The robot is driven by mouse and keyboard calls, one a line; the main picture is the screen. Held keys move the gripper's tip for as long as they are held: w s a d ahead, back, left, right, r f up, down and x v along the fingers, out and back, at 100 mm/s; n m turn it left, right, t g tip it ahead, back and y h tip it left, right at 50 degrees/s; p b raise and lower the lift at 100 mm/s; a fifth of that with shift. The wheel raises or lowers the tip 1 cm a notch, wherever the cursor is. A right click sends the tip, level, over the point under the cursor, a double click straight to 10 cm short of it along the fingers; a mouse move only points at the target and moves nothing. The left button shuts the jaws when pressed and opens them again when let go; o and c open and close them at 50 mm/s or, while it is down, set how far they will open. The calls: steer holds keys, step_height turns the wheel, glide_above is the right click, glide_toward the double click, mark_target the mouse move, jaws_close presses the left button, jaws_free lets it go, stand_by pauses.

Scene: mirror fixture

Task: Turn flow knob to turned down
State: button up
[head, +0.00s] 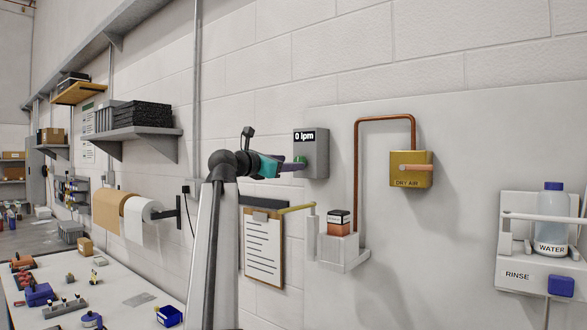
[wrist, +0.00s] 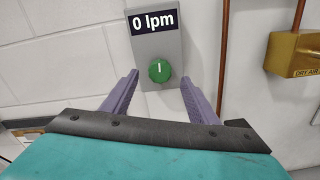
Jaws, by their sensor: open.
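The flow knob (wrist: 160,70) is a round green knob with a white mark on its face, on a grey wall box (wrist: 143,46) whose display reads "0 lpm". The mark points nearly straight up in the wrist view. In the head view the grey box (head: 319,153) is on the wall, and my gripper (head: 297,166) reaches it from the left, partly covering the knob. In the wrist view my gripper (wrist: 177,93) is open, with one purple finger on each side of the knob. Both fingers appear apart from the knob.
A brass "DRY AIR" box (head: 410,172) with a copper pipe (head: 357,175) is right of the grey box. A clipboard (head: 263,250) and a small shelf (head: 344,259) are below. A rinse station with a water bottle (head: 551,215) is far right.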

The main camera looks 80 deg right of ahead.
steer(key=b+v, duration=0.3)
steer(key=v, duration=0.6)
steer(key=shift+a, duration=0.2)
steer(key=shift+w+f, duration=0.1)
